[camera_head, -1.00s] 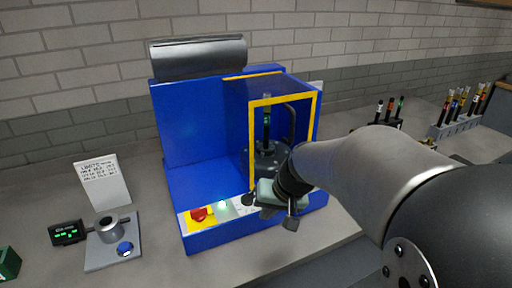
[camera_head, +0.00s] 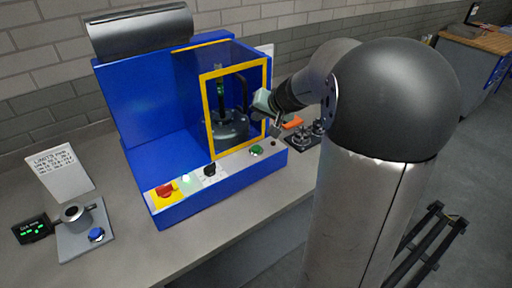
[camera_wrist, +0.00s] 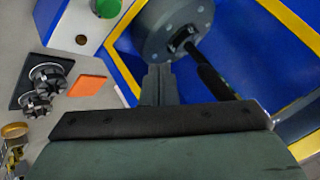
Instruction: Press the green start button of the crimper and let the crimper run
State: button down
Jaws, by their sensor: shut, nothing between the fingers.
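The crimper (camera_head: 160,150) is a blue machine on the bench, with a yellow-framed guard (camera_head: 205,115) around a grey round fixture (camera_head: 226,127) holding an upright part with a green band (camera_head: 220,82). Its green start button (camera_head: 257,150) is on the white front panel, right of the black knob. It also shows at the top of the wrist view (camera_wrist: 106,7). My gripper (camera_head: 276,132) is shut and empty at the front right of the guard, above and right of the button. Its closed fingers (camera_wrist: 158,75) appear apart from the button in the wrist view.
Right of the crimper lie dark fittings (camera_wrist: 45,85) and an orange piece (camera_wrist: 87,86). A blue-button fixture (camera_head: 96,235) stands left.

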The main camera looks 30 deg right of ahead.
jog(key=shift+f, duration=0.1)
jog(key=b, duration=0.6)
send_over(258, 150)
notch_tip(258, 150, down, 8)
jog(key=shift+w+d+r, duration=0.1)
jog(key=shift+d, duration=0.05)
jog(key=shift+f+b, duration=0.45)
jog(key=shift+b, duration=0.1)
jog(key=shift+f, duration=0.15)
dwell(1.1)
jog(key=shift+f+b, duration=0.25)
jog(key=shift+b, duration=0.5)
jog(key=shift+f+b, duration=0.5)
jog(key=shift+b, duration=0.15)
dwell(0.4)
jog(key=shift+r, duration=0.15)
jog(key=shift+r+p, duration=0.4)
jog(key=shift+r, duration=0.35)
